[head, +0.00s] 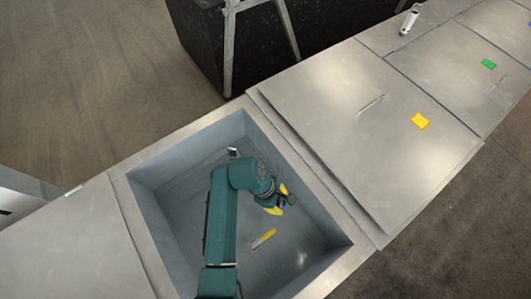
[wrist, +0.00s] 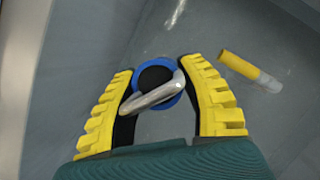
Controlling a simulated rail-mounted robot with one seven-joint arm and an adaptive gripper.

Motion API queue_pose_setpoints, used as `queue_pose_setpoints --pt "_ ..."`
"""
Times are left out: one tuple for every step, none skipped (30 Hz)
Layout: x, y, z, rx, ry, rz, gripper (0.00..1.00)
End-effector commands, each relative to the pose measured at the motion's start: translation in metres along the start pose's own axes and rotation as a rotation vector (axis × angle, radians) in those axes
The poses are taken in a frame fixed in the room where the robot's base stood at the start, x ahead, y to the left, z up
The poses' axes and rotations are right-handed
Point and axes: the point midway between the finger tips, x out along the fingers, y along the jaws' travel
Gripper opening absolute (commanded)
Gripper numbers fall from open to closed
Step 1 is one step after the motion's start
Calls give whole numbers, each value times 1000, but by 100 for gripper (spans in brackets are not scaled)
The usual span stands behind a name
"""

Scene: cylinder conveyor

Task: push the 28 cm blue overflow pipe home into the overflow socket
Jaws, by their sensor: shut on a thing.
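My gripper (head: 276,200) reaches down inside the open grey tank. In the wrist view its yellow fingers (wrist: 158,78) are closed around the grey bail handle (wrist: 155,96) on top of the blue overflow pipe (wrist: 160,65). I see the pipe from above as a blue rim around a dark top. In the head view only a small blue bit of it shows beside the fingers. The pipe's lower end and the overflow socket are hidden below it, so I cannot tell how deep the pipe sits.
A yellow tube with a clear end (head: 263,239) lies on the tank floor near the gripper; it also shows in the wrist view (wrist: 238,66). The tank walls (head: 165,222) surround my arm. Flat lids with yellow (head: 420,120) and green (head: 488,64) tags lie right of the tank.

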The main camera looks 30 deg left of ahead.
Motion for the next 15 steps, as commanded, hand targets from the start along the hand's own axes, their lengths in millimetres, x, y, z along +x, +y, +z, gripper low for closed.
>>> queue_pose_setpoints --pt "10 -1 -33 -139 0 55 2" --pt "14 -1 -51 -227 1 93 2" --pt "19 -4 -74 -346 2 143 2" --pt "23 -6 -91 -436 3 180 2" --pt "25 -9 -107 -520 4 217 2" --pt "28 -14 -126 -626 5 263 2" --pt "29 -18 -138 -698 6 294 2" --pt "30 -21 -150 -765 7 324 2" --pt "31 -27 -162 -843 7 356 2" --pt "32 -30 -170 -892 8 377 2" --pt "32 -33 -176 -934 9 395 2" --pt "32 -37 -183 -979 10 413 2" --pt "32 -38 -186 -1003 10 424 2" --pt "32 -40 -188 -1023 10 432 2" --pt "32 -41 -190 -1037 10 438 2"
